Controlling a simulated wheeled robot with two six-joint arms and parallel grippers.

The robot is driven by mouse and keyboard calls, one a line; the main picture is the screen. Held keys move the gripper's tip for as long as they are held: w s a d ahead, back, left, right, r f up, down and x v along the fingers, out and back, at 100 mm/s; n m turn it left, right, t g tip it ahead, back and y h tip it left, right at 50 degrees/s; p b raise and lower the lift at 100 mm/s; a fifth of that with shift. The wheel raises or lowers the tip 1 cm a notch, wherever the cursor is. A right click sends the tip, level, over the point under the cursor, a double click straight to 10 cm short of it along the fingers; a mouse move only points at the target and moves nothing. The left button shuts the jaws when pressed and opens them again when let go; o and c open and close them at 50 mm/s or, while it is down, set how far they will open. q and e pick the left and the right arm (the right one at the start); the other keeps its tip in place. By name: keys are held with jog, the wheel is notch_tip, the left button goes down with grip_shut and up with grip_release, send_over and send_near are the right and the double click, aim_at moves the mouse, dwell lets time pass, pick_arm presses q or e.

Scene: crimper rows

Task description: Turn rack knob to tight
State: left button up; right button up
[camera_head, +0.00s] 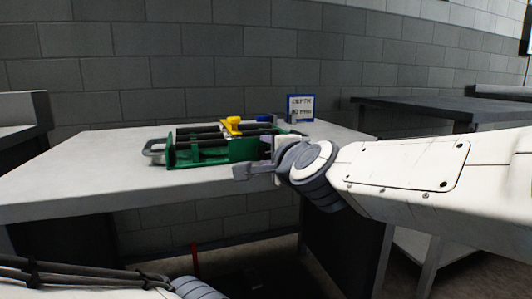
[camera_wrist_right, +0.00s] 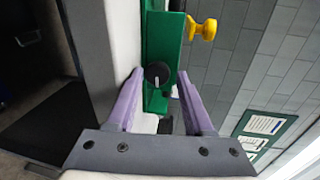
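The green rack (camera_head: 215,152) lies on the pale table, with dark rods along it and a yellow knob (camera_head: 233,121) on top. In the right wrist view, a round black knob (camera_wrist_right: 157,74) with a white pointer line sits on the green end of the rack (camera_wrist_right: 163,35). My right gripper (camera_wrist_right: 160,76) is open, with one purple finger on each side of the black knob and gaps showing between. In the head view, the right gripper (camera_head: 255,170) is at the rack's near right end and the black knob is hidden. My left gripper is out of view.
A blue-edged sign (camera_head: 300,107) reading DEPTH with a mm figure stands behind the rack. The pale table (camera_head: 75,170) is clear to the left of the rack. A block wall rises behind it. Another dark table (camera_head: 440,106) stands to the right.

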jog(key=shift+f, duration=0.4)
